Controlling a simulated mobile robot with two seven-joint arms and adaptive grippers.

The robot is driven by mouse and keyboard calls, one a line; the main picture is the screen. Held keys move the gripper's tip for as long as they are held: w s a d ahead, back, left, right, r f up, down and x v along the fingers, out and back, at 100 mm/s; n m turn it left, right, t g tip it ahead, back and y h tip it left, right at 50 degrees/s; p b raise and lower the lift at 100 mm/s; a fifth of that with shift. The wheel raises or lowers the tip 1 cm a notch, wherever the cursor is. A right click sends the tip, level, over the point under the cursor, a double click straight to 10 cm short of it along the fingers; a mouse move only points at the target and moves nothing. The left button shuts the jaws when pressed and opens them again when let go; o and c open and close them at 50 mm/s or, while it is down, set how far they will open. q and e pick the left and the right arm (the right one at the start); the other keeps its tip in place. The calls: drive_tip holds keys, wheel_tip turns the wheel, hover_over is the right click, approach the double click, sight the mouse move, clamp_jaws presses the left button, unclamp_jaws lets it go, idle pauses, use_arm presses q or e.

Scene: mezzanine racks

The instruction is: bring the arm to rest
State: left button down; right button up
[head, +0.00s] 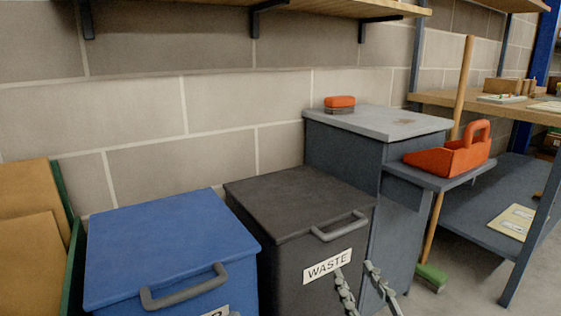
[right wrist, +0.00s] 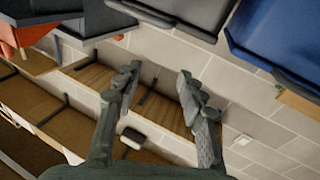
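My right gripper (head: 362,285) comes in at the bottom of the head view, in front of the black waste bin (head: 300,205). Its two grey fingers stand apart with nothing between them. In the right wrist view the right gripper (right wrist: 157,92) also shows open and empty, with the wall and wooden shelves beyond it. My left gripper is in neither view.
A blue lidded bin (head: 165,245) stands left of the waste bin. A grey cabinet (head: 345,155) behind holds a red-topped brush (head: 340,102). A wooden shelf (head: 330,7) hangs above.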

drive_tip(key=s+d+f+g+h+p, duration=0.1)
drive_tip(key=d+f+g+p, duration=0.15)
drive_tip(key=f, duration=0.25)
drive_tip(key=s+d+f+g+h+p, duration=0.1)
drive_tip(key=s+d+f+g+h, duration=0.15)
drive_tip(key=f, duration=0.35)
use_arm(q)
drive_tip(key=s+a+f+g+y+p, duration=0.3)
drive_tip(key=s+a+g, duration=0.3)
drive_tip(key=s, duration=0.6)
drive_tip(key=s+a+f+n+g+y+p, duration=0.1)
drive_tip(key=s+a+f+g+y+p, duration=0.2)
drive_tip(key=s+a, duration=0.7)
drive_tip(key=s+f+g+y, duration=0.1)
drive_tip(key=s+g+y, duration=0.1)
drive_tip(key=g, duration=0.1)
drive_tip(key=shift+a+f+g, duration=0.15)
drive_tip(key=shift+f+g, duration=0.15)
use_arm(e)
drive_tip(key=s+d+f+m+g+h, duration=0.1)
drive_tip(key=s+d+f+g, duration=0.3)
drive_tip(key=s, duration=0.4)
drive_tip(key=s+d+f+m+g+h, duration=0.1)
drive_tip(key=s+d+f+g, duration=0.3)
drive_tip(key=s+f+g, duration=0.3)
drive_tip(key=shift+s+d+f, duration=0.15)
drive_tip(key=shift+s+f, duration=0.8)
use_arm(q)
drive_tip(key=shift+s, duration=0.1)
